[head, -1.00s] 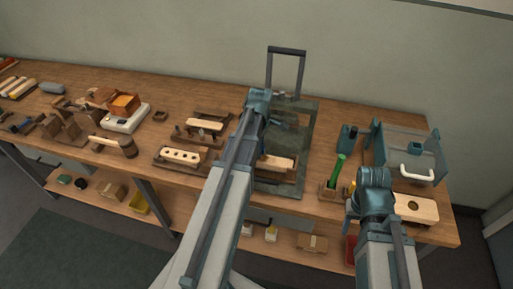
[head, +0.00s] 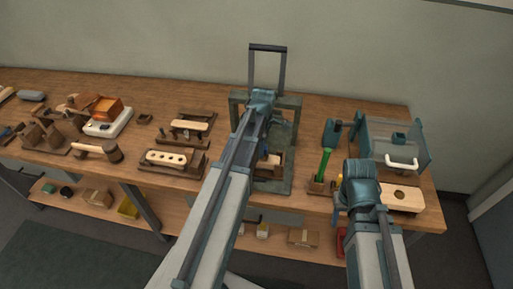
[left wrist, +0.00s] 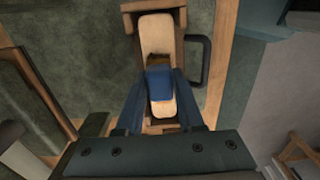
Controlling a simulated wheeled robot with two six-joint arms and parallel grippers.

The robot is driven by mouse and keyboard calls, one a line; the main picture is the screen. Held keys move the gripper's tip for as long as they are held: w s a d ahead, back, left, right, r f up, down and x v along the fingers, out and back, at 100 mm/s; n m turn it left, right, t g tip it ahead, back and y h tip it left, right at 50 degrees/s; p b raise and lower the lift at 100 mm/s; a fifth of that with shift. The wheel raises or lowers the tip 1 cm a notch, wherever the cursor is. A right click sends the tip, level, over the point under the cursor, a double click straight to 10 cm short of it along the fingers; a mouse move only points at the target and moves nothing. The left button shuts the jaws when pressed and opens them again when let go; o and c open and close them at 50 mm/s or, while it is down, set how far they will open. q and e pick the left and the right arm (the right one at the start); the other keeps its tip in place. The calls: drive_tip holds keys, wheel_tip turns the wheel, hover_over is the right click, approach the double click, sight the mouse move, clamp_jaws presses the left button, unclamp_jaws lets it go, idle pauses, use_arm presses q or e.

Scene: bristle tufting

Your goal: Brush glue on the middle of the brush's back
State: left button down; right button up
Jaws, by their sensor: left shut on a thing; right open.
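The pale wooden brush's back (left wrist: 157,32) lies in a brown wooden holder (left wrist: 129,6) in the left wrist view. My left gripper (left wrist: 160,92) is shut on a blue-bodied glue brush (left wrist: 160,82), which is over the middle of the brush's back. Its brown tip (left wrist: 160,60) seems to be at or just above the wood; I cannot tell whether it touches. The glue brush hides part of the wood. In the head view my left arm largely covers the brush's back. My right gripper (head: 341,205) is open and empty, over the bench's right front.
A green metal frame with a tall handle (head: 267,47) stands around the work spot. A green-handled tool (head: 323,163) stands in a wooden block near my right gripper. A clear-sided box with a white handle (head: 401,161) is at right. A drilled block (head: 165,158) lies at left.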

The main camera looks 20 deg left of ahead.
use_arm(q)
drive_tip(key=shift+d, duration=0.15)
drive_tip(key=shift+w+d, duration=0.2)
drive_tip(key=shift+d, duration=0.65)
drive_tip(key=shift+w+d, duration=0.2)
drive_tip(key=shift+d, duration=0.6)
wheel_tip(320, 180, up, 6)
drive_tip(key=p, duration=0.5)
drive_tip(key=shift+p, duration=0.4)
wheel_tip(320, 180, up, 3)
drive_tip(key=p, duration=0.3)
drive_tip(key=shift+f, duration=0.1)
